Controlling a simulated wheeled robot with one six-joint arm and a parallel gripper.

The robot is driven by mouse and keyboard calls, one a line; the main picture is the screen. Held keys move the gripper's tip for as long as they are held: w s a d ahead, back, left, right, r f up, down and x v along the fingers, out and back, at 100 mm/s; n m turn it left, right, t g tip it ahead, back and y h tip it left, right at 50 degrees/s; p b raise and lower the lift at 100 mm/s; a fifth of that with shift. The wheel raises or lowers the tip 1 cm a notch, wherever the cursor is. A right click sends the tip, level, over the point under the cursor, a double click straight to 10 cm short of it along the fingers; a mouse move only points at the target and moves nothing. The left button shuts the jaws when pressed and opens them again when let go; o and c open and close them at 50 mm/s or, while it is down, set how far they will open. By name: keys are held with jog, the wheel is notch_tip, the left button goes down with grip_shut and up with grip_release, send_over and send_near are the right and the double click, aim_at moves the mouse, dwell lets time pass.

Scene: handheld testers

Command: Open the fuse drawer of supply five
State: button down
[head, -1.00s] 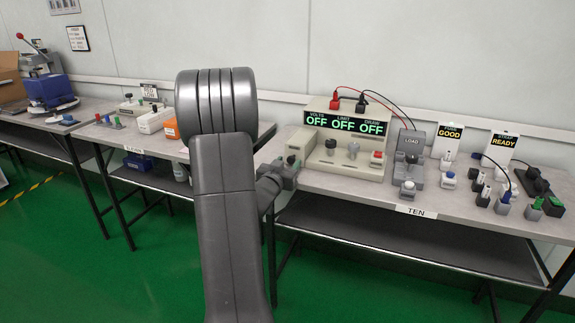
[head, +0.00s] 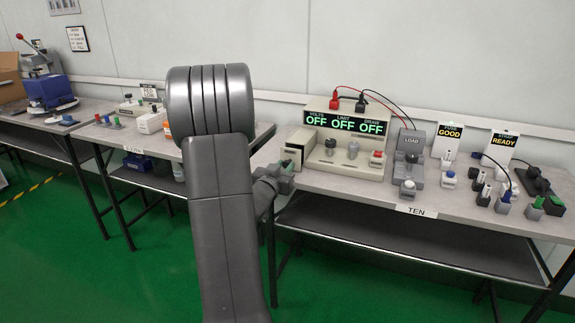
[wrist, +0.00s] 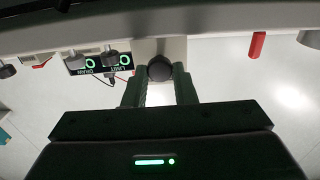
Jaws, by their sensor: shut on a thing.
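The beige power supply (head: 318,104) stands on the bench labelled TEN, its display reading OFF three times; no "five" shows on it. My gripper (head: 287,176) is just in front of the drawer, partly hidden by my arm. In the wrist view, upside down, the fingers of my gripper (wrist: 163,90) are shut around a dark round knob (wrist: 160,68) on the pale drawer front (wrist: 160,46).
Red and black leads arch from the supply's top. Another bench (head: 105,140) with testers is at left. The green floor in front is clear.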

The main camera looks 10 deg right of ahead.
jog(key=v, duration=0.4)
jog(key=c, duration=1.2)
grip_release()
jog(key=p+v, duration=0.1)
jog(key=v, duration=1.3)
jog(key=shift+w, duration=0.1)
jog(key=b+x, duration=0.1)
jog(key=x, duration=1.3)
jog(key=shift+w+d, duration=0.2)
